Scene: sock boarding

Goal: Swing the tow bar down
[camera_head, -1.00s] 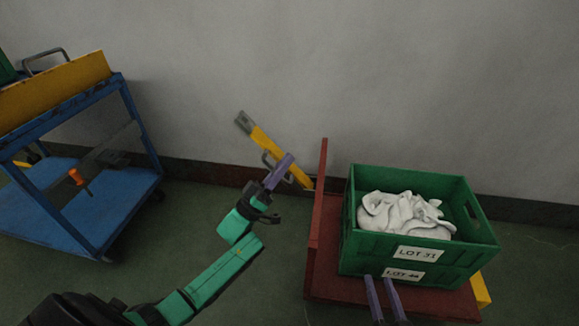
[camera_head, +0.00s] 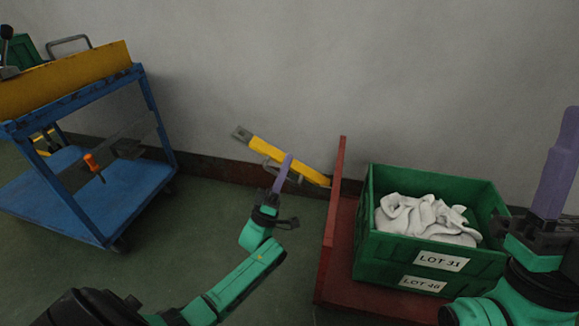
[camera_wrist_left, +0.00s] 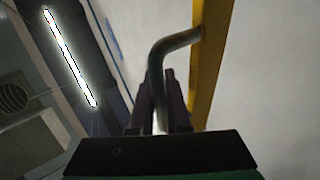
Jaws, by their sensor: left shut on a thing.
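The yellow tow bar (camera_head: 288,160) slopes from its grey end (camera_head: 242,134) at upper left down to the red cart (camera_head: 329,280) at right. A bent metal handle stands off its side and also shows in the left wrist view (camera_wrist_left: 171,47). My left gripper (camera_head: 282,173) has its purple fingers shut on this handle, beside the bar. In the left wrist view the fingers (camera_wrist_left: 160,100) close around the handle, with the tow bar (camera_wrist_left: 208,65) just right of them. My right gripper (camera_head: 556,165) is raised at the right edge, its fingers overlapping, so its opening is unclear.
A green crate (camera_head: 398,250) labelled LOT 31, holding white socks (camera_head: 425,218), stands on the red cart. A blue cart (camera_head: 85,205) with a yellow panel (camera_head: 65,80) stands at left. The wall is close behind; floor is clear between the carts.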

